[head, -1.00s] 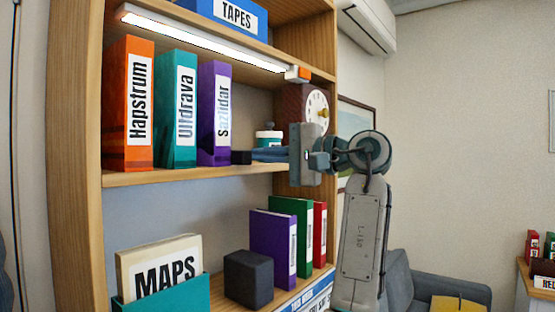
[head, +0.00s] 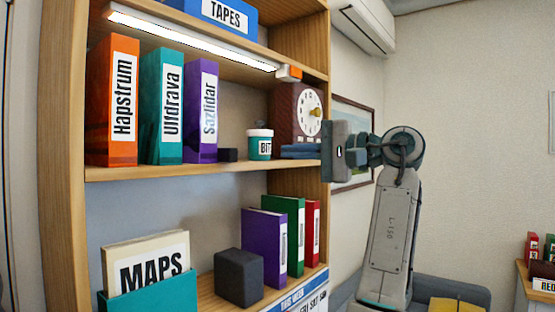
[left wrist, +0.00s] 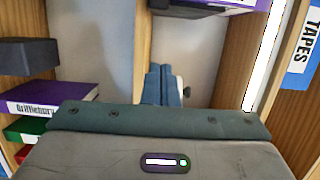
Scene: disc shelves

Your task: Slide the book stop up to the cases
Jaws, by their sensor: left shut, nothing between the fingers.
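The book stop, a small black block (head: 228,155), sits on the middle shelf at the right foot of the purple Sazlidar case (head: 202,110); no gap shows between them. The green Ulfdrava case (head: 162,105) and orange Hapstrum case (head: 112,100) stand upright to its left. The stop also shows as a dark strip at the top of the left wrist view (left wrist: 178,12). My left gripper (head: 284,152) is at the shelf's right end, its blue fingers shut and empty, apart from the stop. The fingers also show in the left wrist view (left wrist: 160,75). My right gripper is out of view.
A clock (head: 300,110) stands behind the fingers. The lower shelf holds a dark block (head: 238,277), books (head: 264,240) and a MAPS folder (head: 150,265).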

